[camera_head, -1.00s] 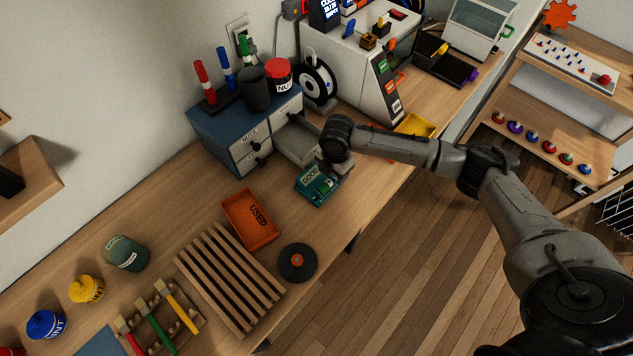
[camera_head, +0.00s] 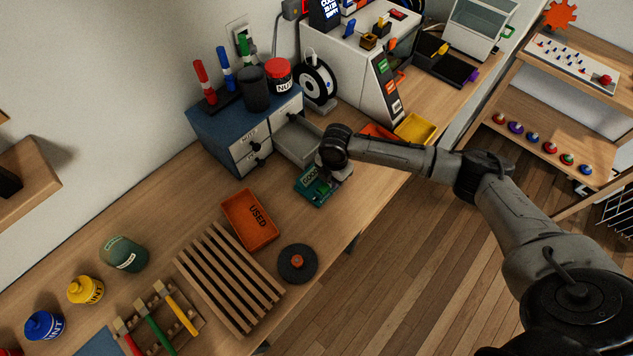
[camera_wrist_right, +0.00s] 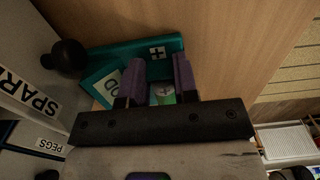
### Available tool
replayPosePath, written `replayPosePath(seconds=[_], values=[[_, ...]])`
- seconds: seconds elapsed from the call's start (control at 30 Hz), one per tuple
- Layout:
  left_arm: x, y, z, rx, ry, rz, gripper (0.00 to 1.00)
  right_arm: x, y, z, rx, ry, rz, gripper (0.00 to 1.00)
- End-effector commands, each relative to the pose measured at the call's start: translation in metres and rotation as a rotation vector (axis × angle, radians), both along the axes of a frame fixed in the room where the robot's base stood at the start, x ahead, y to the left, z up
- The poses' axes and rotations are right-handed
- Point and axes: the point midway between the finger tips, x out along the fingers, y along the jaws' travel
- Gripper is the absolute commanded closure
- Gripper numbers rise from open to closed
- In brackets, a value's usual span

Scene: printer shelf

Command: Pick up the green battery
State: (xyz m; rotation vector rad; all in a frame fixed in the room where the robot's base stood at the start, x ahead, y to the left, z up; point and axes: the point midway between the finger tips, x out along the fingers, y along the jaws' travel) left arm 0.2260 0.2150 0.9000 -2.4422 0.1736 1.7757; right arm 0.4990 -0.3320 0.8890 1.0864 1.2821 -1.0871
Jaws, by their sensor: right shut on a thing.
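The green battery (camera_wrist_right: 163,94) shows in the wrist view, end up, between the two purple-grey fingers of my right gripper (camera_wrist_right: 160,82). The fingers are shut on it, and only its top end and a bit of its side show. The teal tray marked GOOD (camera_wrist_right: 140,48) lies around and behind the fingers. In the head view my right gripper (camera_head: 328,184) is down at the teal tray (camera_head: 312,199), and my wrist hides much of it. I cannot tell whether the battery still touches the tray. My left gripper is not in view.
An orange tray marked USED (camera_head: 247,219) sits left of the teal tray. The blue drawer cabinet (camera_head: 214,136) stands behind with one grey drawer (camera_head: 294,141) pulled out close to my wrist. A slatted wooden rack (camera_head: 228,280) and a dark spool (camera_head: 297,264) lie in front.

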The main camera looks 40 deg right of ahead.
Motion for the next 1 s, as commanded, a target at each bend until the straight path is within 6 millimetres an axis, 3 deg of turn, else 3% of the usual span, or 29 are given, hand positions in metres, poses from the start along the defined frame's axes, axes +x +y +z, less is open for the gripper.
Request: replayPosePath(seconds=[0.47, 0.87, 1.0], values=[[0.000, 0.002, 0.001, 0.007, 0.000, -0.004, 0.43, 0.001, 0.000, 0.005, 0.000, -0.003, 0.000, 1.00], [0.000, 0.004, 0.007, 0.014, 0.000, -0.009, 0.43, 0.001, 0.000, 0.045, 0.001, -0.004, 0.000, 1.00], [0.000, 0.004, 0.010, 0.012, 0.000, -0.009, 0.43, -0.015, -0.007, 0.052, 0.000, -0.001, 0.000, 1.00]])
